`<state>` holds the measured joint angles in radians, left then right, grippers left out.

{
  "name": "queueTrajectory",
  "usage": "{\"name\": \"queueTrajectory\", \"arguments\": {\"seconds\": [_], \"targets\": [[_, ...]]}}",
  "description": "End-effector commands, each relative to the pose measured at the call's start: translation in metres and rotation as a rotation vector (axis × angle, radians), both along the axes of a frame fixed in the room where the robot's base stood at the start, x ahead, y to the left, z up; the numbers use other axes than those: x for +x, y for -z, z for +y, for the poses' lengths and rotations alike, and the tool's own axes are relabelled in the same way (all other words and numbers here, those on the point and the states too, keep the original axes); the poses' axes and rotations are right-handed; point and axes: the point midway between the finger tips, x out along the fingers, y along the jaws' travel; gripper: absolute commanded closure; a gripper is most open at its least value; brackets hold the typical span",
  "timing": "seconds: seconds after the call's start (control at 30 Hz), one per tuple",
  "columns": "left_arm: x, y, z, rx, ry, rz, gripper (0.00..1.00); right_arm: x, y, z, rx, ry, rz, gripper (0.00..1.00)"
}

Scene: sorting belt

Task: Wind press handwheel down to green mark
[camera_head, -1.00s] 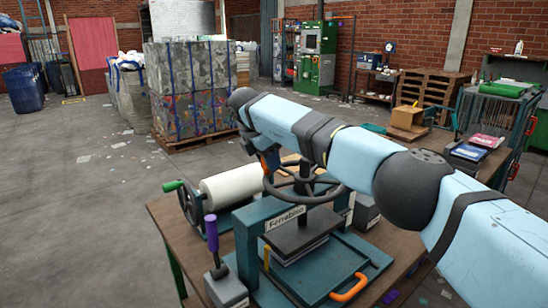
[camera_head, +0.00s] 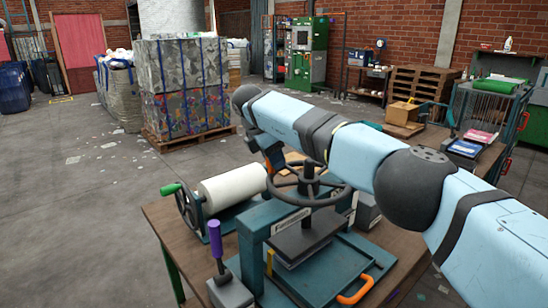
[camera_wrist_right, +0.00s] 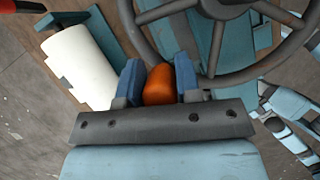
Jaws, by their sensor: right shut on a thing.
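The press (camera_head: 252,250) is a teal frame on the wooden bench, with a dark handwheel (camera_head: 333,202) on top and a dark plate (camera_head: 305,238) beneath. The wheel's rim and spokes also show in the right wrist view (camera_wrist_right: 237,78). My right gripper (camera_wrist_right: 158,80) has its blue fingers shut on the orange knob (camera_wrist_right: 158,85) at the wheel's rim. In the head view, my right arm hides most of the gripper and part of the wheel's far side. I cannot make out a green mark. My left gripper is not in view.
A white roll (camera_head: 232,188) with a green-handled crank stands left of the press. A purple-handled lever (camera_head: 215,240) stands at the front left, and an orange handle (camera_head: 355,290) at the press's front right. A cardboard box (camera_head: 403,112) and trays stand farther right.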

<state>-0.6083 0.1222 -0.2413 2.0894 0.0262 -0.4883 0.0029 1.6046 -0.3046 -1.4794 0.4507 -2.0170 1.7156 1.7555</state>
Motion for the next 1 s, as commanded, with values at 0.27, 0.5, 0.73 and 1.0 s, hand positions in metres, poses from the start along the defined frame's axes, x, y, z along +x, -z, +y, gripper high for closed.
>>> {"name": "queueTrajectory", "arguments": {"seconds": [0.27,0.5,0.73,1.0], "targets": [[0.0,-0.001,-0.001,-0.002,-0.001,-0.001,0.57,0.0,-0.001,0.0,0.0,-0.001,-0.002,0.44],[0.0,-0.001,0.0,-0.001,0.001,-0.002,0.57,0.0,-0.002,0.0,0.0,-0.001,0.0,0.44],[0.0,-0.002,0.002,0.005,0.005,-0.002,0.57,-0.006,-0.029,0.011,0.0,-0.002,-0.003,0.44],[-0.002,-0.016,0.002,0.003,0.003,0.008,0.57,-0.018,-0.094,0.031,0.0,0.0,-0.001,0.44]]}}
